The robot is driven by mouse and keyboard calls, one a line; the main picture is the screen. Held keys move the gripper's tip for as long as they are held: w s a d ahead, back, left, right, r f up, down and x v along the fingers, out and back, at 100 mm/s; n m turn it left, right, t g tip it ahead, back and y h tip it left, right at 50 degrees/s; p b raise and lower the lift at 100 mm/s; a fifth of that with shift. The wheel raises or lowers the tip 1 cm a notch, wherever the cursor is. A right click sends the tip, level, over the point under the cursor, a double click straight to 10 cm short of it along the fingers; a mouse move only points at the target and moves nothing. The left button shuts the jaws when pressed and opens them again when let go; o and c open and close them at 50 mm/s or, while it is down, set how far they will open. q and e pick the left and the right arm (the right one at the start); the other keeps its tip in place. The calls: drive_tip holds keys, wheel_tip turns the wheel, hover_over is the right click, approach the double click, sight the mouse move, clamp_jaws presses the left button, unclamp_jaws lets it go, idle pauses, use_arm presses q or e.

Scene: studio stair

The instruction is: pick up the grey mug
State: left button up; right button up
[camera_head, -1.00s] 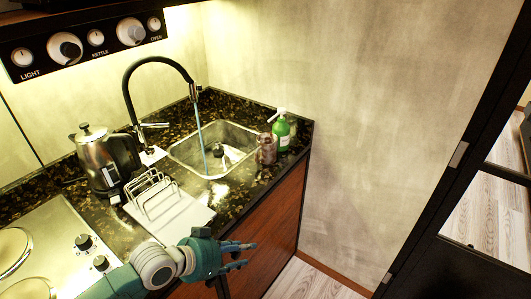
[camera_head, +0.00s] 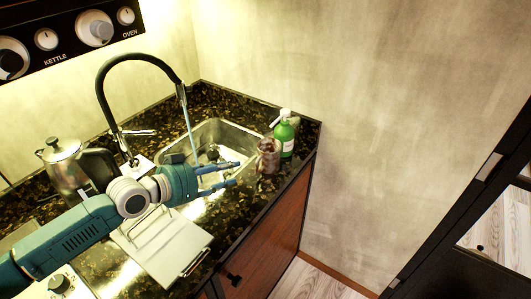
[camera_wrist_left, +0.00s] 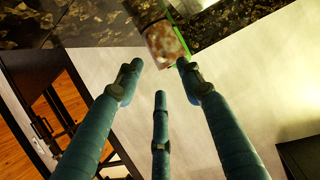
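The only mug-like vessel in view is a mottled brown-grey one (camera_head: 267,156), upright on the counter by the sink's right rim; it also shows at the top of the left wrist view (camera_wrist_left: 162,42). My left gripper (camera_head: 236,174) reaches over the sink from the left, its fingers pointing at the vessel. The fingers are spread, with nothing between them, and a gap separates the tips from the vessel. In the left wrist view my left gripper (camera_wrist_left: 158,78) shows three fingers apart. My right gripper is not in view.
A green pump bottle (camera_head: 285,136) stands just behind the vessel, close to it. The sink (camera_head: 232,131) has water running from a black tap (camera_head: 141,60). A white rack (camera_head: 165,256) lies below my left arm, and a metal kettle (camera_head: 68,166) stands at left.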

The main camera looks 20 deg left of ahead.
sight(256, 165)
use_arm(q)
drive_tip(key=w+d, duration=0.1)
drive_tip(key=w+d+f+p, duration=0.1)
drive_tip(key=w+d, duration=0.1)
drive_tip(key=shift+w+d+f, duration=0.15)
drive_tip(key=shift+f, duration=0.15)
drive_tip(key=shift+w+f, duration=0.2)
drive_tip(key=shift+w, duration=0.05)
drive_tip(key=p+x, duration=0.2)
drive_tip(key=shift+w+d, duration=0.25)
drive_tip(key=shift+x, duration=1.1)
drive_tip(key=shift+w+d+f, duration=0.1)
drive_tip(key=shift+w+f, duration=0.05)
drive_tip(key=shift+f, duration=0.15)
drive_tip(key=shift+c, duration=0.8)
clamp_jaws()
drive_tip(key=shift+r, duration=0.15)
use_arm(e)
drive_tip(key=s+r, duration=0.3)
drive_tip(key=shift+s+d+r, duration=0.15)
